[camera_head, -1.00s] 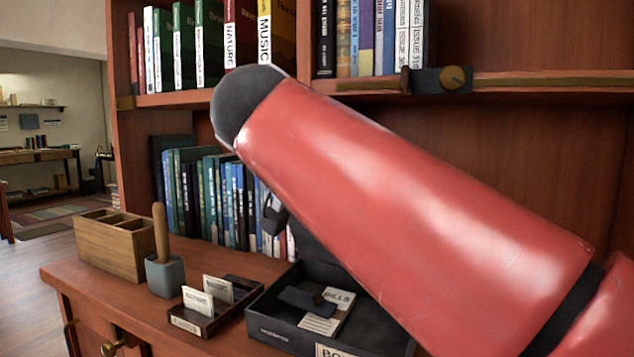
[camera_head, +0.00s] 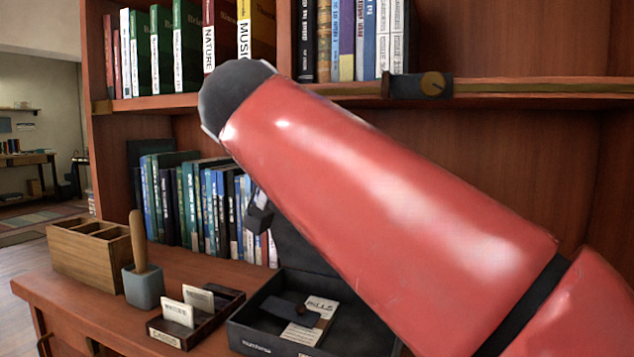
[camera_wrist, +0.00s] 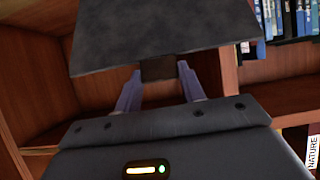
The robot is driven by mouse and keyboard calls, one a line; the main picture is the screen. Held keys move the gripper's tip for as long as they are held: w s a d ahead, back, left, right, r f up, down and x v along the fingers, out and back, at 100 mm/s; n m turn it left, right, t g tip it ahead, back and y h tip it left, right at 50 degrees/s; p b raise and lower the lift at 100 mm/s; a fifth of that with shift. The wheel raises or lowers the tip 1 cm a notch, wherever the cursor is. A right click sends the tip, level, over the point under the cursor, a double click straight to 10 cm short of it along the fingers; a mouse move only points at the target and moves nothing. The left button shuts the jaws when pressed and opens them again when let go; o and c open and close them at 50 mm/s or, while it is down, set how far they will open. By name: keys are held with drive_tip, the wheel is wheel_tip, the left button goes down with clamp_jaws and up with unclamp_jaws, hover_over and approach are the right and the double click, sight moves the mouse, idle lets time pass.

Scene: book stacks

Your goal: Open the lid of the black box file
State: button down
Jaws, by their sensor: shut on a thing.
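The black box file (camera_head: 253,338) stands on the desk at the lower middle of the head view, partly hidden by my red arm. Its inside shows, with a paper marked "BILLS" and a dark item in it. Its dark lid (camera_head: 300,247) stands raised at the back, mostly hidden behind my arm. In the wrist view the lid is a broad dark panel (camera_wrist: 165,38) with a small brown tab (camera_wrist: 158,69) at its near edge. My gripper (camera_wrist: 158,76) is shut on this tab, one finger on each side. The head view mostly hides my gripper.
A card tray (camera_head: 212,322), a grey pot (camera_head: 144,288) with a wooden handle in it and a wooden organiser (camera_head: 75,258) stand left of the box file. A row of books (camera_head: 190,205) stands behind. A shelf (camera_head: 530,88) runs above, close to my arm.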

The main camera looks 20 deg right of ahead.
idle(0.4)
drive_tip(key=c, duration=0.8)
unclamp_jaws()
drive_tip(key=shift+c, duration=0.2)
drive_tip(key=v, duration=0.8)
drive_tip(key=shift+f, duration=0.1)
